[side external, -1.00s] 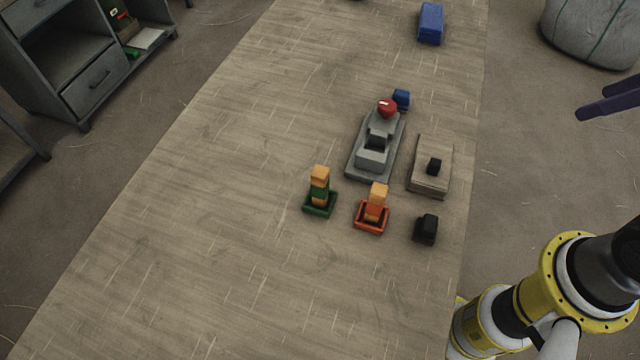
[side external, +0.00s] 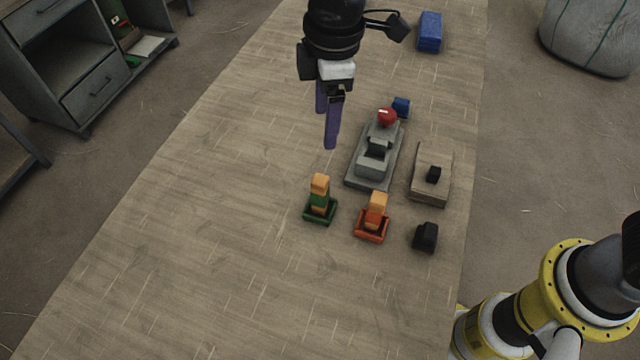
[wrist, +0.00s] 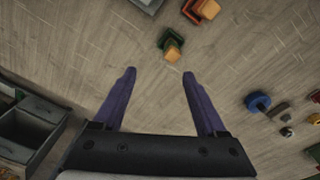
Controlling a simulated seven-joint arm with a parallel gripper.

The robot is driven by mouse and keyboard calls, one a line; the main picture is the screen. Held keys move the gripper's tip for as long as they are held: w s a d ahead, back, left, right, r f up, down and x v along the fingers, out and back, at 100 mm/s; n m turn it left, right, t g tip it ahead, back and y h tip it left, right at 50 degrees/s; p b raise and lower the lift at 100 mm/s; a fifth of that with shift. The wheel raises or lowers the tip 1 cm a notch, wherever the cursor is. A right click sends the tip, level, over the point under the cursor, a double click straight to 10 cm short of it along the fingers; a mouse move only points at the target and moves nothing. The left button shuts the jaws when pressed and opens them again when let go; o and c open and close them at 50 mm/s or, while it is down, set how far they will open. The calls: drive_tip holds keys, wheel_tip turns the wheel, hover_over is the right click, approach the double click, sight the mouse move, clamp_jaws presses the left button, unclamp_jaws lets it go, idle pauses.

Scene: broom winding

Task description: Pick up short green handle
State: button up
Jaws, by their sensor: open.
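The short green handle (side external: 319,198) stands upright in a small dark green tray (side external: 322,220) on the table. It has a green band and an orange top. In the wrist view the handle (wrist: 173,52) and its green tray (wrist: 164,36) lie just beyond my fingertips, near the top centre. My gripper (side external: 326,128) has purple fingers, points down and hangs above the table, behind the handle in the side view. The fingers are spread apart with nothing between them, as the wrist view (wrist: 160,75) also shows.
An orange handle (side external: 377,205) stands in a red tray (side external: 372,235) to the right of the green one. A grey machine with a red knob (side external: 387,117), a wooden block (side external: 430,190), a black block (side external: 425,237) and blue blocks (side external: 430,32) lie further right. The table's left is clear.

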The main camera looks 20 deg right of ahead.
sight(319, 190)
drive_tip(key=shift+n, duration=0.4)
drive_tip(key=s+a+f, duration=0.2)
drive_tip(key=f, duration=0.1)
drive_tip(key=shift+a, duration=0.1)
wheel_tip(319, 190, down, 8)
drive_tip(key=shift+r, duration=0.2)
drive_tip(key=shift+w+f, duration=0.1)
drive_tip(key=shift+f, duration=2.8)
clamp_jaws()
